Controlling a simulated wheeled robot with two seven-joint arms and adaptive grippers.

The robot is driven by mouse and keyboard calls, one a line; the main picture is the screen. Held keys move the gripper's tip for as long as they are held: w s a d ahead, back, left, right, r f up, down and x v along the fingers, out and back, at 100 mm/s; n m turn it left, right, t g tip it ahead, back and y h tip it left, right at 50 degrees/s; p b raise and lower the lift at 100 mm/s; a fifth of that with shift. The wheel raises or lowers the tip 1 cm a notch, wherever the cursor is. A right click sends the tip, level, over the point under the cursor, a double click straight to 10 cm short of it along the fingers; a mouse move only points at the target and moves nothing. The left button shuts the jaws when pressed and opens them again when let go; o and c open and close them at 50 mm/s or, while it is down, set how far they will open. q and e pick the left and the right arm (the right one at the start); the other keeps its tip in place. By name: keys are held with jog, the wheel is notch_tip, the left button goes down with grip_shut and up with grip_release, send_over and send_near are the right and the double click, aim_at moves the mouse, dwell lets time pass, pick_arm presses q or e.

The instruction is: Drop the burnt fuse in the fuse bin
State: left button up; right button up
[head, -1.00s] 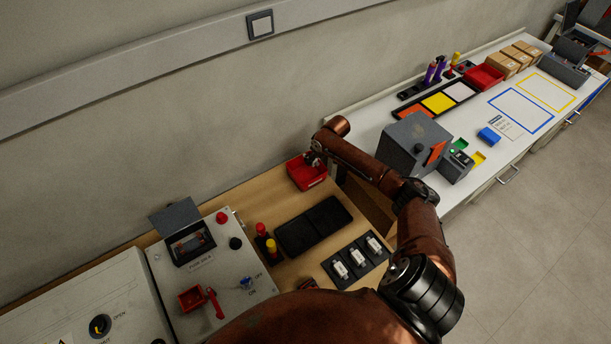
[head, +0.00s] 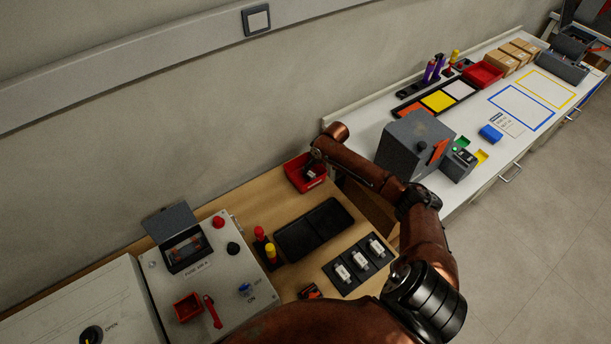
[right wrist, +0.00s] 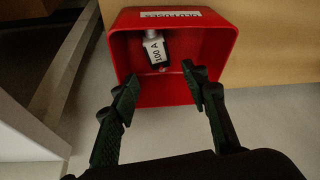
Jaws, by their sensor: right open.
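The red fuse bin (head: 293,178) stands at the back edge of the wooden bench in the head view. In the right wrist view the bin (right wrist: 222,50) is seen from above, with a label on its rim. A fuse (right wrist: 153,50) marked 100 A, with a pale body and a dark end, lies inside it against the labelled wall. My right gripper (right wrist: 160,86) is open and empty over the bin, its fingers apart and clear of the fuse. In the head view my right gripper (head: 312,158) is small and partly hidden by its own wrist. My left gripper is not in view.
Several white fuses sit in a black holder (head: 334,283). A black tray (head: 314,229) lies beside the bin. A grey fuse box (head: 205,275) with an open lid stands at left. The white bench (head: 470,195) at right carries a grey box (head: 405,150).

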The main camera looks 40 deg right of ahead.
jog(key=shift+s+r, duration=0.1)
jog(key=shift+r, duration=0.05)
jog(key=v, duration=1.1)
jog(key=shift+r, duration=0.3)
jog(key=shift+s, duration=0.15)
